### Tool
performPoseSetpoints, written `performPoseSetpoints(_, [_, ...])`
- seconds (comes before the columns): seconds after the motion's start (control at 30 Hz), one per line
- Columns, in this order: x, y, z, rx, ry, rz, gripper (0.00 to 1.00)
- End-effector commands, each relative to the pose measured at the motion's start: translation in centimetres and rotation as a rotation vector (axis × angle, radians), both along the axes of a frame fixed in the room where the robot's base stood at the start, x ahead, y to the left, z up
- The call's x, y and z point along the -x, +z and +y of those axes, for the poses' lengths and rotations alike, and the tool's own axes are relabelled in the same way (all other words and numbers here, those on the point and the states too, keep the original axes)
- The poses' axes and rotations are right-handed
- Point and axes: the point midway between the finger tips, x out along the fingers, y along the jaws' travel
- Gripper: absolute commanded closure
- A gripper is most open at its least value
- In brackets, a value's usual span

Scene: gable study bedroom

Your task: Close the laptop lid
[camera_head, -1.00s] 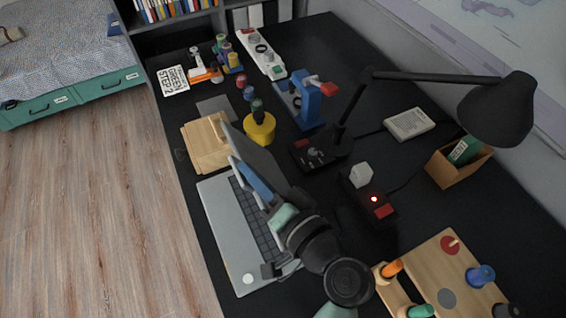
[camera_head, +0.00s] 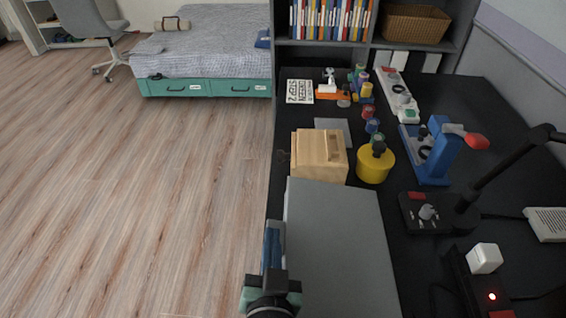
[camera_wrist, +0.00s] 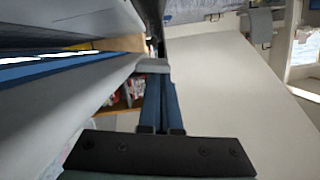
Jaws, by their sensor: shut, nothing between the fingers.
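The laptop (camera_head: 340,250) is on the black desk, its plain grey lid spread over the lower middle of the head view. The keyboard is hidden under the lid. I cannot tell how much gap is left between lid and base. My gripper (camera_head: 272,228) is shut and empty, with blue fingers, beside the lid's left edge near the desk's front edge. I cannot tell whether it touches the laptop. In the wrist view the shut fingers (camera_wrist: 158,80) are in the middle, between dark grey surfaces on the left and a broad pale surface on the right.
A wooden box (camera_head: 318,155) stands just behind the laptop, with a yellow pot (camera_head: 374,163) to its right. The lamp base (camera_head: 430,212) and a power strip with a white plug (camera_head: 484,258) lie right of the laptop. Open wooden floor (camera_head: 130,210) is on the left.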

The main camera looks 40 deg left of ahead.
Motion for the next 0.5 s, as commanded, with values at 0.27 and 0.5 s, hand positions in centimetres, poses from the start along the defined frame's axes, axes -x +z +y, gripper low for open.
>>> performPoseSetpoints(0.27, [0.3, -1.7, 0.4, -0.003, 0.000, 0.003, 1.00])
performPoseSetpoints(0.5, [0.3, -1.9, 0.4, -0.004, 0.000, 0.004, 1.00])
